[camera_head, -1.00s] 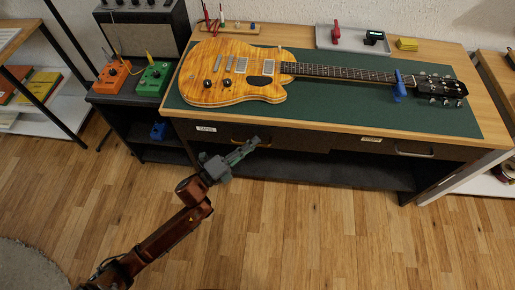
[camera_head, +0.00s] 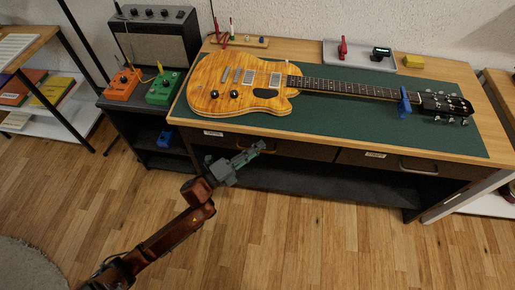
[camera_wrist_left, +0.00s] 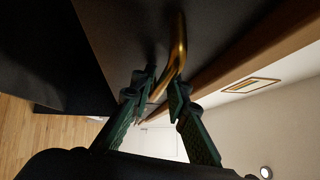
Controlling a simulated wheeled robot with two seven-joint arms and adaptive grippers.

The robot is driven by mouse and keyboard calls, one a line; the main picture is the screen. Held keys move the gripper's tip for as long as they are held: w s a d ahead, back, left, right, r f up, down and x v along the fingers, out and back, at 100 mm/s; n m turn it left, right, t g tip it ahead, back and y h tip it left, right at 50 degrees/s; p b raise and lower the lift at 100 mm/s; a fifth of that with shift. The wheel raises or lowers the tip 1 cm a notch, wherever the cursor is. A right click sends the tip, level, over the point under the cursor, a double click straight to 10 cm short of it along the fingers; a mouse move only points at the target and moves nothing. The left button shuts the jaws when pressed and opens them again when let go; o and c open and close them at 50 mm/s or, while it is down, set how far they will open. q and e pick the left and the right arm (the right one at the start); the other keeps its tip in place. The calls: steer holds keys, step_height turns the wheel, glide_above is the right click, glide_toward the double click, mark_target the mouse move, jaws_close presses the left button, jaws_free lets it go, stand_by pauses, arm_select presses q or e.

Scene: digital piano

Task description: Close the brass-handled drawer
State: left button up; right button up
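The left drawer (camera_head: 225,139) is a dark front under the desk top, with a white label at its left. Its brass handle (camera_wrist_left: 180,45) shows large in the left wrist view; in the head view it is mostly hidden by my gripper. My left gripper (camera_head: 258,148) is at this handle, in front of the drawer. In the left wrist view its two green fingers (camera_wrist_left: 160,88) stand apart, with the end of the handle between them. I cannot tell whether they touch it. How far the drawer stands out is hard to tell. My right gripper is not in view.
A second drawer with a label and handle (camera_head: 418,168) is at the right. An orange guitar (camera_head: 240,85) lies on the green mat (camera_head: 330,125) above. A black shelf with pedals and an amplifier (camera_head: 155,40) stands at the left. The wooden floor (camera_head: 320,240) in front is clear.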

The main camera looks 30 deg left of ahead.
arm_select(q)
steer(key=v, duration=1.2)
